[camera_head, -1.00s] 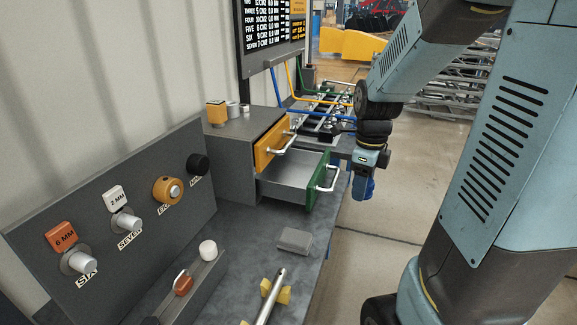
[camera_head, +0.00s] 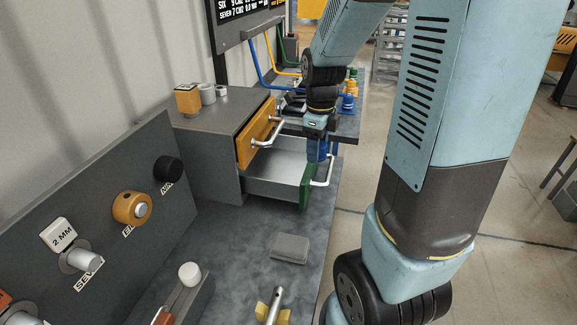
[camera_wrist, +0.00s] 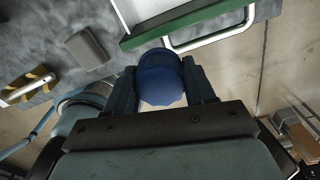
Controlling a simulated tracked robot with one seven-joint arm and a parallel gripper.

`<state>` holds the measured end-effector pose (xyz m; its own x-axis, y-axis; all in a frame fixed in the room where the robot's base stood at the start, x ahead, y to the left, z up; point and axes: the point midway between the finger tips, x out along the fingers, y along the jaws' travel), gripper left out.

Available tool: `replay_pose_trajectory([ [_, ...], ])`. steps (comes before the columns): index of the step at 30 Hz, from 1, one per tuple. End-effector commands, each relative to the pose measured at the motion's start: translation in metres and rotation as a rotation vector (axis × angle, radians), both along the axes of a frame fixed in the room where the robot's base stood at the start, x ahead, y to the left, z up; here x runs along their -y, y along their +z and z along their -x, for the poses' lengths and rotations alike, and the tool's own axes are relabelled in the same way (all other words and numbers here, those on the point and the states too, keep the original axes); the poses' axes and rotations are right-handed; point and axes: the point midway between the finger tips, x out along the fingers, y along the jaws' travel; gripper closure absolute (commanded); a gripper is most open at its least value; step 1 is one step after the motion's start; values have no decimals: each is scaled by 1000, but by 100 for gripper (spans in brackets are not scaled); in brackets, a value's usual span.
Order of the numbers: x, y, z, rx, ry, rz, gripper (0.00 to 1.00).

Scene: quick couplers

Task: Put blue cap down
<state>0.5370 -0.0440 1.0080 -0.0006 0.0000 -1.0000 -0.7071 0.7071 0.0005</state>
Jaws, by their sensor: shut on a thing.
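The blue cap (camera_wrist: 160,78) is held between the two fingers of my gripper (camera_wrist: 162,85) in the wrist view. In the head view my gripper (camera_head: 318,150) points down beside the open drawer with the green front (camera_head: 306,186), and the blue cap shows only as a blue patch there. The cap is in the air, close to the green drawer front and its handle (camera_head: 325,172). In the wrist view the green drawer edge (camera_wrist: 170,25) and handle (camera_wrist: 215,40) lie just beyond the cap. I cannot tell if they touch.
The grey bench top (camera_head: 240,240) has free room, with a small grey block (camera_head: 290,247) on it. An orange-fronted drawer (camera_head: 257,135) is partly open above. A panel with knobs (camera_head: 100,220) stands at left. Blue and yellow fittings (camera_head: 349,95) stand on the far bench.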

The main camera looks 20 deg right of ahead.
Motion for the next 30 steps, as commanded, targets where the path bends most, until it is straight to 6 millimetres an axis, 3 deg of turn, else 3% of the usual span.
replay_pose_trajectory([
  [6, -22, -19, -34, -2, 1, -1, 83],
  [15, -39, -58, -60, -2, -2, -1, 83],
  [26, -47, -75, -73, 0, -1, 0, 83],
  [30, -48, -92, -74, -3, -2, 0, 83],
])
